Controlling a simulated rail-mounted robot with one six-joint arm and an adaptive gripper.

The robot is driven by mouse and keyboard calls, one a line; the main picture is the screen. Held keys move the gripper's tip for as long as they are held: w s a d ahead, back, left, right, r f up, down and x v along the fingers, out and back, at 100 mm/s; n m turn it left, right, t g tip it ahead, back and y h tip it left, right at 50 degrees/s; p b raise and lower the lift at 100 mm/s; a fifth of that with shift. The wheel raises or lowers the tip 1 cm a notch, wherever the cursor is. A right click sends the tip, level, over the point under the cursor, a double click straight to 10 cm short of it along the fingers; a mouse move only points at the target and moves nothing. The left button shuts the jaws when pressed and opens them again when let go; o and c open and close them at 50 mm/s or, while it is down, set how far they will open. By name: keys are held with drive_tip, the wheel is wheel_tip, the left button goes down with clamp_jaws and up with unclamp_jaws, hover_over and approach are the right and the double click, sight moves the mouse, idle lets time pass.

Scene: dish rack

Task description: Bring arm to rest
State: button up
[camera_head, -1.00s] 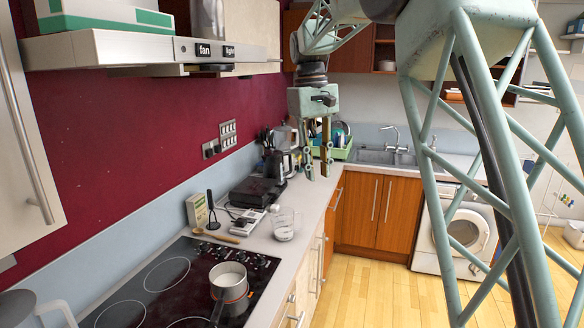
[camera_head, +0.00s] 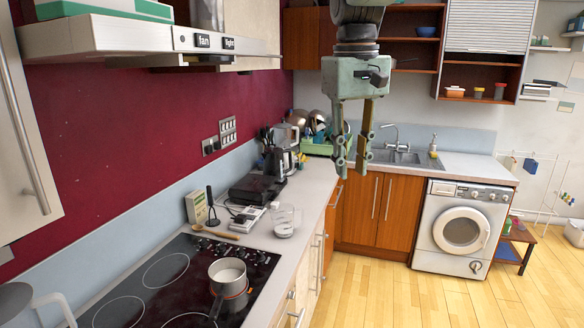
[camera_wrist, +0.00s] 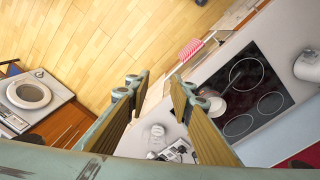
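My gripper (camera_head: 350,168) hangs in mid-air with its fingers pointing down, in front of the sink corner in the head view. Its two fingers are parted and nothing is between them. In the wrist view the fingers (camera_wrist: 158,85) are also apart and empty, high above the counter and floor. My arm comes down from the top edge of the head view.
A hob (camera_head: 165,268) with a saucepan (camera_head: 229,285) is at the front left. A green dish rack (camera_head: 318,147) sits by the sink (camera_head: 398,156). A washing machine (camera_head: 462,232) stands right. The floor (camera_head: 400,290) is clear.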

drive_tip(key=s+d+f+m+t+b, duration=0.1)
drive_tip(key=s+d, duration=0.2)
drive_tip(key=s, duration=0.8)
drive_tip(key=s+d+f+m+t+b, duration=0.1)
drive_tip(key=s+d, duration=0.1)
drive_tip(key=s, duration=0.8)
drive_tip(key=s+d+f+b, duration=0.1)
drive_tip(key=s+f, duration=0.4)
drive_tip(key=s, duration=0.4)
drive_tip(key=s+d+f+m+t+b, duration=0.1)
drive_tip(key=s+f, duration=0.5)
drive_tip(key=s, duration=0.4)
drive_tip(key=shift+d+y, duration=0.15)
drive_tip(key=shift+y, duration=0.15)
